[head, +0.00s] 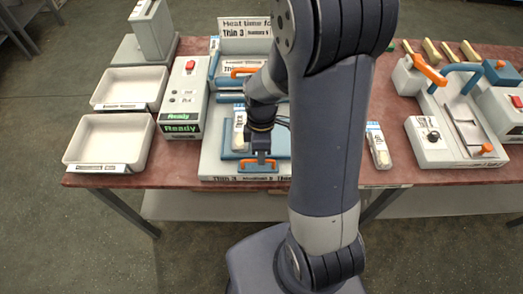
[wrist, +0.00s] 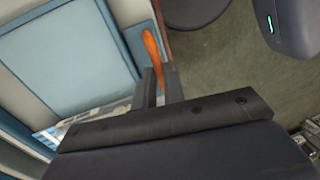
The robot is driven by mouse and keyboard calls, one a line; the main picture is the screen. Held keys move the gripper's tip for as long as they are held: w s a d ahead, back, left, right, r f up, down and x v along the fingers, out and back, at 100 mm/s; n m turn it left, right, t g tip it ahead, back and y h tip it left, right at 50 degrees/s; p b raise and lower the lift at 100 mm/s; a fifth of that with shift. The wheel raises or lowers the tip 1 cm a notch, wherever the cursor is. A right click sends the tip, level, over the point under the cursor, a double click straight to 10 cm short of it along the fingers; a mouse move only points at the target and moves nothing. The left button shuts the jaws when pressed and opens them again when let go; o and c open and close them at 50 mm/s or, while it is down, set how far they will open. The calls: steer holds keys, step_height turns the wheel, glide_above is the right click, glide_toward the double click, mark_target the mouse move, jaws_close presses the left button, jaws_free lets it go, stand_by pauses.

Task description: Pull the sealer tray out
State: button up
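The sealer (head: 208,165) stands at the middle of the red-brown table's front edge. Its blue tray (head: 281,146) lies low at the front, partly hidden by my arm; the wrist view also shows the blue tray (wrist: 65,60). An orange handle (head: 246,167) is on the tray's front edge; it also shows in the wrist view (wrist: 151,48). My gripper (head: 262,158) is at this handle, pointing down. In the wrist view my two fingers (wrist: 159,82) are close together on either side of the handle, and I see no clear gap.
A labelled packet (head: 239,130) lies at the tray's left. A green-lit "Ready" box (head: 184,105) and two white bins (head: 110,140) stand left. Another packet (head: 378,148) and a press with an orange-tipped lever (head: 440,135) are right. Open floor lies in front.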

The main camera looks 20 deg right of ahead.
steer(key=o, duration=0.5)
steer(key=shift+s+a, duration=0.1)
steer(key=shift+s, duration=0.15)
steer(key=r, duration=0.3)
steer(key=w+r, duration=0.1)
steer(key=r, duration=0.3)
steer(key=w+r, duration=0.1)
steer(key=r, duration=0.2)
steer(key=shift+d+r, duration=0.35)
steer(key=shift+f, duration=0.1)
steer(key=f, duration=0.3)
steer(key=s+f, duration=0.1)
steer(key=f, duration=0.3)
steer(key=s+f, duration=0.1)
steer(key=f, duration=0.2)
steer(key=shift+a+f, duration=0.25)
steer(key=shift+a, duration=0.1)
steer(key=shift+w+d, duration=0.15)
steer(key=shift+w, duration=0.4)
steer(key=shift+r, duration=0.1)
